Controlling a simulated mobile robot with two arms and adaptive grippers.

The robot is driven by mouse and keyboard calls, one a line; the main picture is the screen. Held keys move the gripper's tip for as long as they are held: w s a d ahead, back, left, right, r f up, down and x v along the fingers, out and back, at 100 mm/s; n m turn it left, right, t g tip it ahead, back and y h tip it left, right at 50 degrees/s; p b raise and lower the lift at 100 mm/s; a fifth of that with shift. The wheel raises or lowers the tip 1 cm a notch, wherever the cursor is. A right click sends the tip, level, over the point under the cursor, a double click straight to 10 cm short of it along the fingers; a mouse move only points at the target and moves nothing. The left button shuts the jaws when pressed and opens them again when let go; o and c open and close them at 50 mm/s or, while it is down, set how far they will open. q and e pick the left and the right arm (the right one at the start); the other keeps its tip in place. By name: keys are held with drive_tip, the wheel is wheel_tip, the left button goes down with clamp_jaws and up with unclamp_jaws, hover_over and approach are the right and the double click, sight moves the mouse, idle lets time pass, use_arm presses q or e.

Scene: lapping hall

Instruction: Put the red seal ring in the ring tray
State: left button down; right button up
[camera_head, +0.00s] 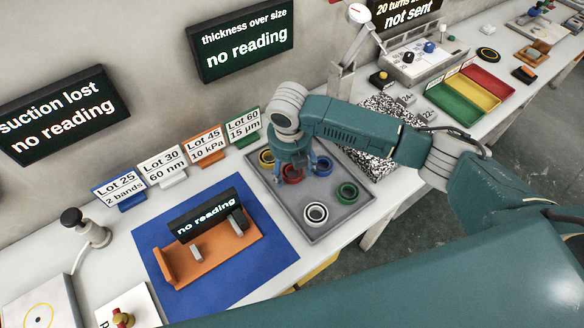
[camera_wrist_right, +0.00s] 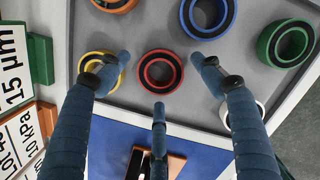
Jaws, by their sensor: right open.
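The red seal ring (camera_head: 292,181) lies flat in a grey tray (camera_head: 296,209) that holds several rings; the ring also shows in the wrist view (camera_wrist_right: 142,72). My right gripper (camera_head: 301,170) is over the tray at the red ring, partly covering it in the head view. In the wrist view its three fingers are spread open, with the red ring between and beyond the tips and nothing held. A yellow ring (camera_wrist_right: 86,64) is partly behind one finger. My left gripper is not in view.
A blue ring (camera_wrist_right: 190,28), a green ring (camera_head: 347,193) and a white ring (camera_head: 316,221) share the tray. Lot signs (camera_head: 204,147) stand behind it. A blue mat (camera_head: 271,245) with an orange fixture (camera_head: 240,253) lies left. Coloured bins (camera_head: 453,104) are farther right.

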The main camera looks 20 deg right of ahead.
wheel_tip(320, 180, up, 11)
drive_tip(key=s+b, duration=0.1)
drive_tip(key=shift+s+a+r, duration=0.15)
drive_tip(key=shift+s+a, duration=0.1)
drive_tip(key=shift+a, duration=0.15)
